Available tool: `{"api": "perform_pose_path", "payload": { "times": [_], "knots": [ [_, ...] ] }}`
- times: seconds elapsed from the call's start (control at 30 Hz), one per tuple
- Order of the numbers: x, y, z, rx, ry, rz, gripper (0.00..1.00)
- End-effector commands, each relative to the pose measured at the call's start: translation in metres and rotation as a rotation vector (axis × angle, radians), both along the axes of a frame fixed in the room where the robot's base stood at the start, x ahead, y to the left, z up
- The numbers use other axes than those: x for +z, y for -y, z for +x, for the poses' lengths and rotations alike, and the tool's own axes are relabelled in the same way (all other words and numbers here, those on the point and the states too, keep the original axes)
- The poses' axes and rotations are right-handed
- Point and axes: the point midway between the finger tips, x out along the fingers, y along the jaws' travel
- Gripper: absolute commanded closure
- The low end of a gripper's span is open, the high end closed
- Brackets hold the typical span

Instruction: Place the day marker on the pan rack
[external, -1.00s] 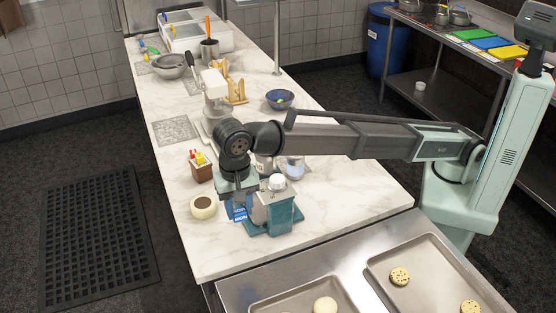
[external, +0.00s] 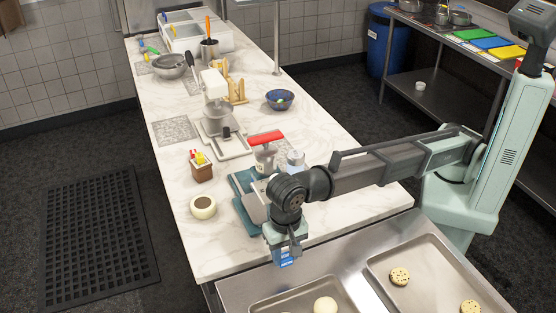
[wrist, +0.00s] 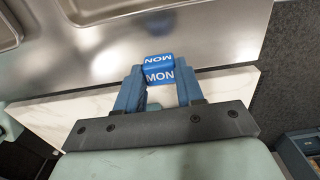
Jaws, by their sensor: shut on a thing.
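The day marker (wrist: 159,74) is a small blue block with white "MON" lettering. In the wrist view my gripper (wrist: 160,84) is shut on it, one finger on each side. In the external view the day marker (external: 284,260) shows under my gripper (external: 284,248), above the table's front edge by the steel surface. The steel surface with trays (external: 330,262) lies in front of the marble table; it also shows at the top of the wrist view (wrist: 215,32). I cannot tell whether this is the pan rack.
A tray with cookies (external: 435,275) and another tray (external: 270,306) lie on the steel surface. Bare steel shows between them. A tape roll (external: 203,207), a small brown holder (external: 201,172) and a teal device (external: 248,204) stand on the marble table (external: 220,245).

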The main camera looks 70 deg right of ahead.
Motion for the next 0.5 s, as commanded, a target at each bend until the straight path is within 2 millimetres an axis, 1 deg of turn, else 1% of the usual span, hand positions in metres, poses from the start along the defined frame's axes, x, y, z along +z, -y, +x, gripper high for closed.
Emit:
{"api": "perform_pose_path", "payload": {
  "times": [0.03, 0.1, 0.27, 0.5],
  "knots": [
    [-0.010, 0.001, -0.001, 0.000, -0.001, -0.001, 0.92],
    [-0.019, 0.001, 0.000, 0.000, -0.001, -0.001, 0.92],
    [-0.028, 0.000, 0.000, 0.000, 0.000, 0.000, 0.92],
    [-0.055, 0.001, 0.000, 0.000, -0.001, -0.001, 0.92]
  ]
}}
